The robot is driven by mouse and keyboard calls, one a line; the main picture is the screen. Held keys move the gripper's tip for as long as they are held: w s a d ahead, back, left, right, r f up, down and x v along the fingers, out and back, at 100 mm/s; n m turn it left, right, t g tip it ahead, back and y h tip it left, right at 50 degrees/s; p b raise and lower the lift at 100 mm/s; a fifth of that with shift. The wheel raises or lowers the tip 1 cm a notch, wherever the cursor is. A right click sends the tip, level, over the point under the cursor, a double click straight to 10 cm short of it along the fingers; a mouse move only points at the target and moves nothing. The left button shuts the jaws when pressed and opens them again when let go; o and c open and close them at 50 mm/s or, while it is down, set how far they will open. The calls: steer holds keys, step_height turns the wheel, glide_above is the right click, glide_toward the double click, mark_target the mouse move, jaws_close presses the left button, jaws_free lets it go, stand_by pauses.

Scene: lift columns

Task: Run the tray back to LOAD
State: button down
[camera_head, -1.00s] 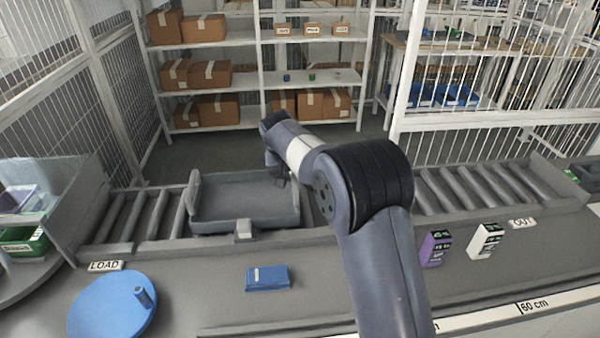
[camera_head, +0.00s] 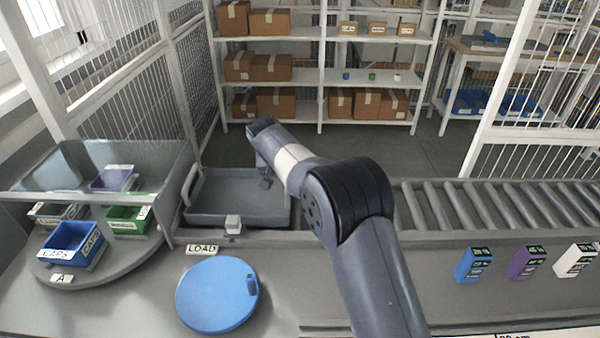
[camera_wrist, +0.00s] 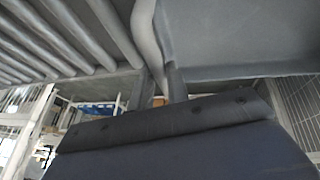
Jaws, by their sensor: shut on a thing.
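The grey tray (camera_head: 212,218) sits at the left end of the roller line, just behind the LOAD sign (camera_head: 202,249). It looks level and empty, and no rollers show to its left. My gripper (camera_head: 267,182) is at the tray's right side and shut on it; the arm partly hides the jaws. In the wrist view the tray (camera_wrist: 240,45) fills the upper right, with its pale upright bar (camera_wrist: 148,35) beside the rollers.
Rollers (camera_head: 480,207) run clear to the right. A blue disc (camera_head: 215,293) lies before LOAD. A turntable with a blue CAPS bin (camera_head: 70,243) stands left behind a clear guard. Blue (camera_head: 473,265), purple (camera_head: 526,262) and white (camera_head: 576,260) boxes stand front right.

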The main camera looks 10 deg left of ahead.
steer(key=shift+s+a+r, duration=0.1)
steer(key=shift+a, duration=0.55)
steer(key=c, duration=1.4)
jaws_free()
steer(key=shift+a, duration=0.15)
steer(key=shift+o, duration=0.2)
steer(key=b+v, duration=0.1)
steer(key=v, duration=0.9)
steer(key=shift+s+r, duration=0.2)
steer(key=shift+r, duration=0.1)
